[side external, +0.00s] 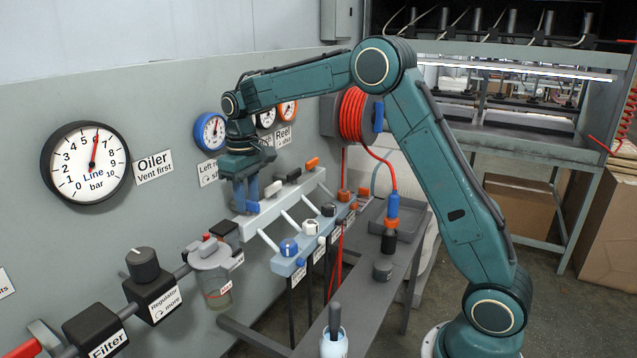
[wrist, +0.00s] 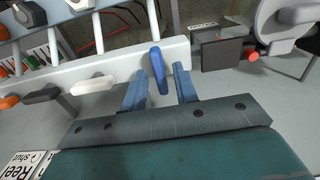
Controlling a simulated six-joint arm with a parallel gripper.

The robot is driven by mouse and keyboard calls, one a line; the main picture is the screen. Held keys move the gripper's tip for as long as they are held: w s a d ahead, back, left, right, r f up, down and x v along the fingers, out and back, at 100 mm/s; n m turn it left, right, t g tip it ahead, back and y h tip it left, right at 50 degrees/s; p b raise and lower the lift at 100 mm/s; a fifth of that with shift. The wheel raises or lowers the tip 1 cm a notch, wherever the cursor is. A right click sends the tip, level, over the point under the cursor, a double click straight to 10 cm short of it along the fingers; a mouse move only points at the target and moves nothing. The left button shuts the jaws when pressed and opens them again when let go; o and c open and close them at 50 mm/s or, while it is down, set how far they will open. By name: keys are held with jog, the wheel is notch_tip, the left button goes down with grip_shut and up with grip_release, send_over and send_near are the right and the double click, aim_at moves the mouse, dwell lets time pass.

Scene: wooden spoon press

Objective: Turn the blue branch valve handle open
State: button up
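The blue valve handle (wrist: 158,70) sits at one end of the pale manifold bar (wrist: 115,62) and lies across the bar's length in the wrist view. My gripper (wrist: 161,76) reaches over it with its two blue-grey fingers apart. The handle is between the fingers, nearer the left one, with a clear gap to the right one. In the side view, my gripper (side external: 245,198) points down at the near end of the bar, and the blue handle (side external: 252,206) shows only partly beside the fingers. Contact with the left finger cannot be told.
A lower bar (side external: 310,240) carries several knobs. A clear oiler bowl (side external: 212,270) hangs close by. Gauges, including the Line gauge (side external: 87,162), are on the grey panel behind.

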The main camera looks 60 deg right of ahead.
aim_at(248, 201)
jog(key=shift+r, duration=0.1)
dwell(0.3)
notch_tip(248, 201, up, 14)
jog(key=shift+f, duration=0.2)
dwell(0.5)
dwell(0.4)
